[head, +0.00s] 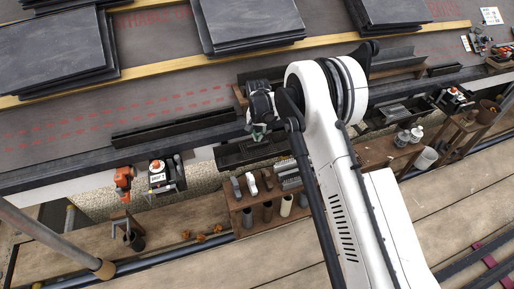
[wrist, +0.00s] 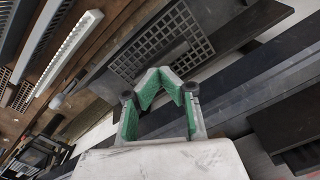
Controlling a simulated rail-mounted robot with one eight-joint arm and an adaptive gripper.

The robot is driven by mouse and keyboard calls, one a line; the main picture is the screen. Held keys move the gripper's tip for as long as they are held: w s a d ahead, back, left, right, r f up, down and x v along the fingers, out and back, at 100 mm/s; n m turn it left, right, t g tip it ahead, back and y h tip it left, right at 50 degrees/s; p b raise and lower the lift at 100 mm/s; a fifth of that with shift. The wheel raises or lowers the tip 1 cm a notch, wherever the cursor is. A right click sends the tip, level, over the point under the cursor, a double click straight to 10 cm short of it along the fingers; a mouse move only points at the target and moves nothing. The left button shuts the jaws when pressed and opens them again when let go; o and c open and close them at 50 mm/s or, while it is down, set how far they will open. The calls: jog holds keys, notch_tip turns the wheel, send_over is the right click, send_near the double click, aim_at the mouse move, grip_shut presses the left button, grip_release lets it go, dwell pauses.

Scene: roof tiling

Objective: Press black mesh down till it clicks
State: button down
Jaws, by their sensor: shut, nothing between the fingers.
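The black mesh (wrist: 165,40) is a dark grid panel in the upper middle of the wrist view, lying along a dark channel. In the head view a dark strip, likely the gutter section with the mesh (head: 240,154), lies along the roof edge below my gripper (head: 258,133). In the wrist view my gripper (wrist: 158,72) has green-padded fingers that come together at the tips, with nothing held. The tips overlap the mesh's lower edge in that picture; I cannot tell whether they touch it. My arm hides part of the strip in the head view.
Slate stacks (head: 55,60) lie on the roof above a wooden batten (head: 150,77). A long black strip (head: 172,127) lies on the roof left of my gripper. A shelf (head: 262,190) with several bottles and blocks stands below the gutter. An orange tool (head: 123,178) hangs at left.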

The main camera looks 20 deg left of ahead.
jog(key=shift+f+b, duration=0.8)
jog(key=shift+f, duration=0.5)
dwell(0.8)
dwell(0.4)
notch_tip(320, 180, up, 9)
jog(key=p, duration=0.3)
dwell(0.9)
dwell(0.3)
